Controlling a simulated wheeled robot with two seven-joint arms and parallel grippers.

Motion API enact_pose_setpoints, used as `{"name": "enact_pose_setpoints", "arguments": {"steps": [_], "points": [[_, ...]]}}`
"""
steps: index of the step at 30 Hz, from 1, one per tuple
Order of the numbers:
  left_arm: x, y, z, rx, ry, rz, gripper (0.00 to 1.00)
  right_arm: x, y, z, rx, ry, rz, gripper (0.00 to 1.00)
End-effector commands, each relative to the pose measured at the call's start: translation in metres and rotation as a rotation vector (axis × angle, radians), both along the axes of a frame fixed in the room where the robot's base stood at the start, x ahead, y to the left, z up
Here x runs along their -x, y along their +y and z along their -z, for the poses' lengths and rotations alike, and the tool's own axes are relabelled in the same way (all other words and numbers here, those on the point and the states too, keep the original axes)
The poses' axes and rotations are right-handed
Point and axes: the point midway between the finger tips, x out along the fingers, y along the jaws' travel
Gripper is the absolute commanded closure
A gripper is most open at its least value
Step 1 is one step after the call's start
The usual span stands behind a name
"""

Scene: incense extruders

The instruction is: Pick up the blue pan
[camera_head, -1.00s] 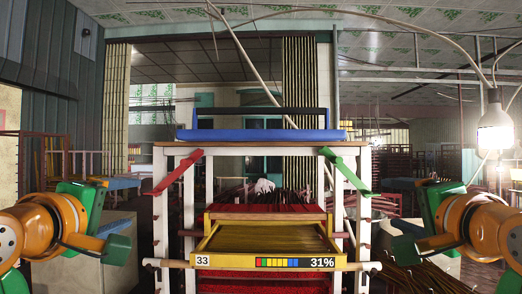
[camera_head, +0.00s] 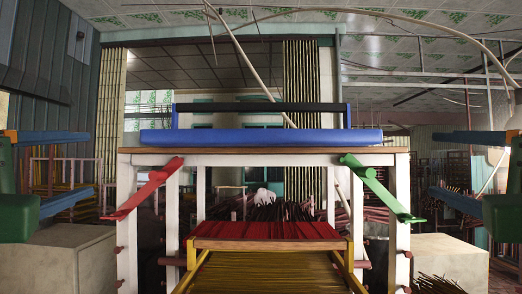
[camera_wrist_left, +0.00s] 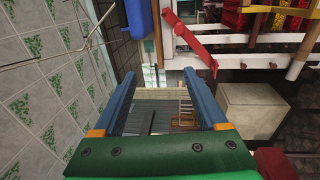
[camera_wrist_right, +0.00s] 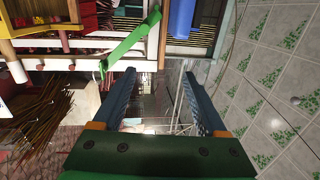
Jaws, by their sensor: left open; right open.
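The blue pan (camera_head: 260,138) lies across the wooden top of the white-legged stand in the head view, with a dark bar raised above it. Part of it also shows at the top of the left wrist view (camera_wrist_left: 140,18) and the right wrist view (camera_wrist_right: 181,17). My left gripper (camera_head: 75,169) is open and empty at the left edge of the head view, apart from the pan. My right gripper (camera_head: 446,167) is open and empty at the right edge, also apart from it. Both grippers are partly cut off by the picture's edges.
A red slanted bar (camera_head: 148,187) and a green slanted bar (camera_head: 377,187) stick out from the stand's front legs. A tray of red sticks (camera_head: 268,230) sits between the legs. Pale blocks stand to the left (camera_head: 65,260) and right (camera_head: 449,258).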

Motion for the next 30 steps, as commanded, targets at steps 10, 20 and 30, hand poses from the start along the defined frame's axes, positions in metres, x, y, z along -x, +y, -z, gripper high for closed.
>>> {"name": "enact_pose_setpoints", "arguments": {"steps": [10,20,30], "points": [[-0.001,0.0,0.0,-0.001,0.0,0.0,0.25,-0.001,0.0,0.0,0.001,0.001,0.0,0.25],[-0.047,0.0,-0.005,-0.001,0.007,0.001,0.25,-0.047,0.0,-0.006,0.001,0.007,-0.001,0.25],[-0.114,0.0,-0.015,-0.001,0.006,0.0,0.25,-0.114,0.0,-0.014,0.0,0.006,0.0,0.25]]}}
